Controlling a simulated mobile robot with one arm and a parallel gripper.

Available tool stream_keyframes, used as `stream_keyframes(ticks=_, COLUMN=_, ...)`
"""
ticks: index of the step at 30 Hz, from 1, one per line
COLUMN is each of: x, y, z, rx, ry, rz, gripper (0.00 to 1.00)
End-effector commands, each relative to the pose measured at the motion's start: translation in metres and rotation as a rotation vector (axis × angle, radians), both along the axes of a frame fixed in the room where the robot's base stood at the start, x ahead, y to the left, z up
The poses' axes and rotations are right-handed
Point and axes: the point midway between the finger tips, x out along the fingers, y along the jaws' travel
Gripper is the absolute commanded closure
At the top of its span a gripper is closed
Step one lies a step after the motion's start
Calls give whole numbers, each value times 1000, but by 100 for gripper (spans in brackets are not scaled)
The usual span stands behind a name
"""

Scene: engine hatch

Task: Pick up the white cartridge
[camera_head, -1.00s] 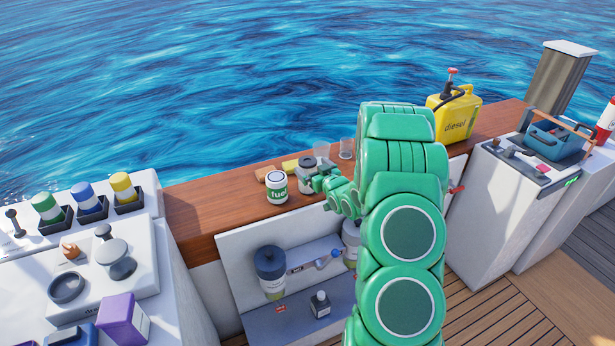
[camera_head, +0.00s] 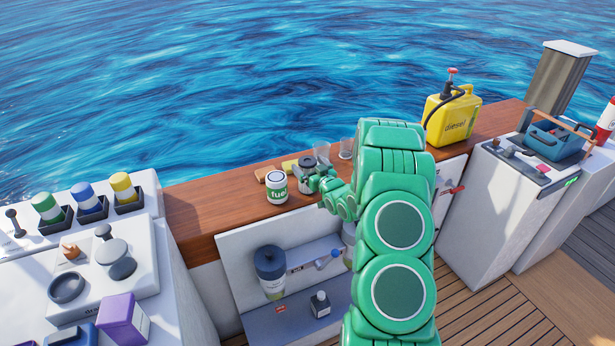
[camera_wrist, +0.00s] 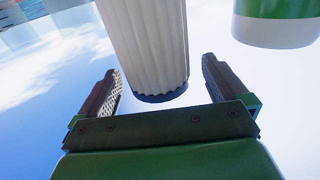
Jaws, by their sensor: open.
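The white cartridge (camera_head: 305,175) stands on the wooden ledge, with a dark top, partly hidden by my gripper (camera_head: 320,182). In the wrist view the cartridge (camera_wrist: 150,45) is a white ribbed cylinder with a dark blue end. Its end lies between the two fingers of my gripper (camera_wrist: 162,66), with a gap visible on each side. My gripper is open and holds nothing.
A white can with a green "fuel" label (camera_head: 277,188) stands close to the left of the cartridge; it also shows in the wrist view (camera_wrist: 275,22). Clear glasses (camera_head: 346,149) stand behind. The ledge's left part is bare.

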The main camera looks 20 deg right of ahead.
Motion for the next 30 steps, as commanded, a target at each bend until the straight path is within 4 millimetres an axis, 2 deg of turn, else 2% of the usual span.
stream_keyframes(ticks=6, x=27, y=1, z=-3, rx=-2, ry=-6, rz=1, gripper=0)
stream_keyframes(ticks=9, x=34, y=2, z=-4, rx=-1, ry=-3, rz=1, gripper=0)
stream_keyframes(ticks=17, x=35, y=2, z=-4, rx=-1, ry=-1, rz=0, gripper=2)
stream_keyframes(ticks=30, x=35, y=2, z=-4, rx=-1, ry=-1, rz=0, gripper=69)
